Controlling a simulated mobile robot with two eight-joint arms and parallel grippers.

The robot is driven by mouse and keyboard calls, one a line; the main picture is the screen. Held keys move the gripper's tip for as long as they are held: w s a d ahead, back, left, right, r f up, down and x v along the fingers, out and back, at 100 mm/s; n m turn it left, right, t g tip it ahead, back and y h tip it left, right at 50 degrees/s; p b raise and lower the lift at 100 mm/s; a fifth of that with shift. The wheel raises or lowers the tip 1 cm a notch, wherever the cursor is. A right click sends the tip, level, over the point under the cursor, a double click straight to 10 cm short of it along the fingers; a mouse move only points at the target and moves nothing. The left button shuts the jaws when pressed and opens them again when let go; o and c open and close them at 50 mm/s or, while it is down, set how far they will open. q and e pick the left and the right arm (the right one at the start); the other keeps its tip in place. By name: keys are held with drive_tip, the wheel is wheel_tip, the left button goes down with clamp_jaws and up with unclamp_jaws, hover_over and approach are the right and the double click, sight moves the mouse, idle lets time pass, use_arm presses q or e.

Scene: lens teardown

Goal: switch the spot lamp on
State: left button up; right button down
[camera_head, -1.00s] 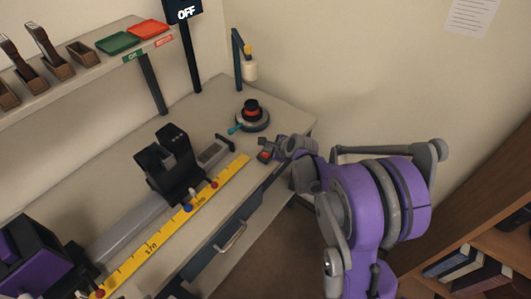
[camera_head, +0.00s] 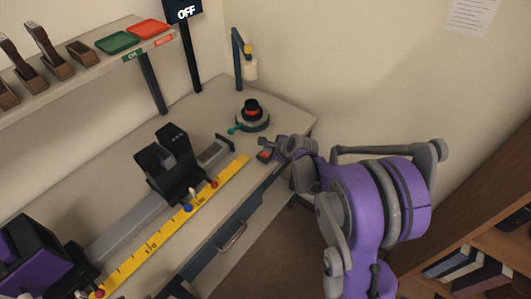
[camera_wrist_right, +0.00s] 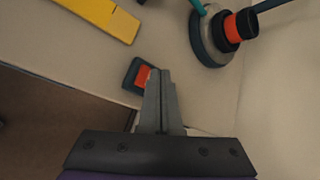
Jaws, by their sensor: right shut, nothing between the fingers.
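A small dark switch box with a red rocker (camera_head: 264,155) sits at the bench's right front edge. In the right wrist view the switch (camera_wrist_right: 143,76) lies just left of my fingertips. My right gripper (camera_head: 270,146) is shut and empty, right beside the switch; it also shows in the wrist view (camera_wrist_right: 163,74). I cannot tell whether it touches the switch. A dark sign (camera_head: 185,12) on a black post reads OFF. A teal post with a cream cylinder (camera_head: 250,69) stands at the back corner and may be the lamp.
A round dark base with an orange-ringed knob (camera_head: 252,115) and teal lever stands behind the switch. A black carriage (camera_head: 172,170) sits on a grey rail beside a yellow scale (camera_head: 160,243). A shelf with green (camera_head: 117,42) and red trays is at upper left.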

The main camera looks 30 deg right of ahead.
sight(268, 155)
drive_tip(key=shift+f+b, duration=0.3)
drive_tip(key=shift+f, duration=0.05)
idle(0.3)
drive_tip(key=shift+r, duration=0.45)
drive_tip(key=shift+r+p, duration=1.9)
drive_tip(key=shift+r, duration=1.15)
